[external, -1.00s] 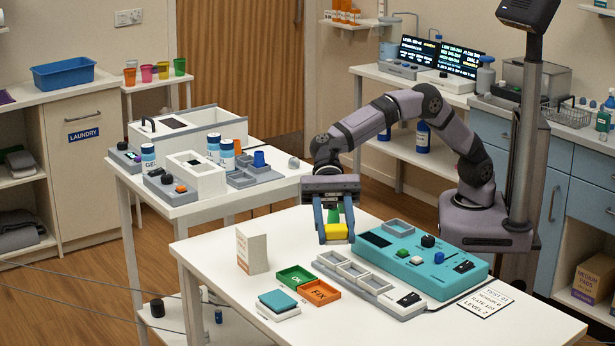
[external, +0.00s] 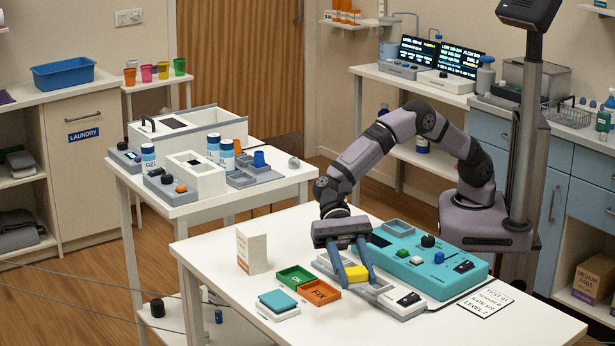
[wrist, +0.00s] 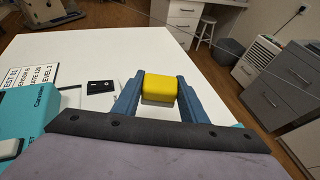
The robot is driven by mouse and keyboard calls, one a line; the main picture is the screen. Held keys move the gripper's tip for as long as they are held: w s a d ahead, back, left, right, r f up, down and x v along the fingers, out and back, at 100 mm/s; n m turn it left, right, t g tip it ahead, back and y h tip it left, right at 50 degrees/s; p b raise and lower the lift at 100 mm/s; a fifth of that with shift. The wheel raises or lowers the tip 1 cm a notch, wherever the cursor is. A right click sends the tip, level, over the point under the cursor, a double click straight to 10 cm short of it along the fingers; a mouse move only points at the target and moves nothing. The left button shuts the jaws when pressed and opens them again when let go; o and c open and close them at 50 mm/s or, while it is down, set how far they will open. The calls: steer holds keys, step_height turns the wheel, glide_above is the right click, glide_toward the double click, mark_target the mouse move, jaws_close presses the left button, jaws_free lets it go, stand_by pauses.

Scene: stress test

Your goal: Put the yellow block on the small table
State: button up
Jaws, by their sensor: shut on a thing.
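The yellow block (external: 357,272) is between the two blue fingers of my gripper (external: 360,279), which is shut on it. In the external view it is at the grey compartment strip (external: 331,266) on the white front table; I cannot tell whether it touches the strip. In the wrist view the yellow block (wrist: 160,87) sits between the fingertips of my gripper (wrist: 160,92). The small table may be the narrow white stand (external: 143,88) with coloured cups at the back left; I cannot tell for sure.
A teal console (external: 440,257) lies right of the gripper. A white side table (external: 190,207) with devices stands at left.

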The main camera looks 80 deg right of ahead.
mark_target(354, 311)
steer(key=shift+f, duration=3.5)
steer(key=shift+f, duration=0.1)
steer(key=shift+f, duration=0.15)
steer(key=o, duration=1)
steer(key=shift+r, duration=0.2)
steer(key=shift+w+d+r, duration=0.1)
steer(key=shift+d, duration=0.05)
steer(key=v, duration=1.1)
steer(key=shift+w+d+b, duration=0.1)
steer(key=shift+d+b, duration=0.15)
steer(key=shift+b, duration=0.1)
steer(key=shift+r, duration=0.1)
steer(key=shift+c, duration=0.8)
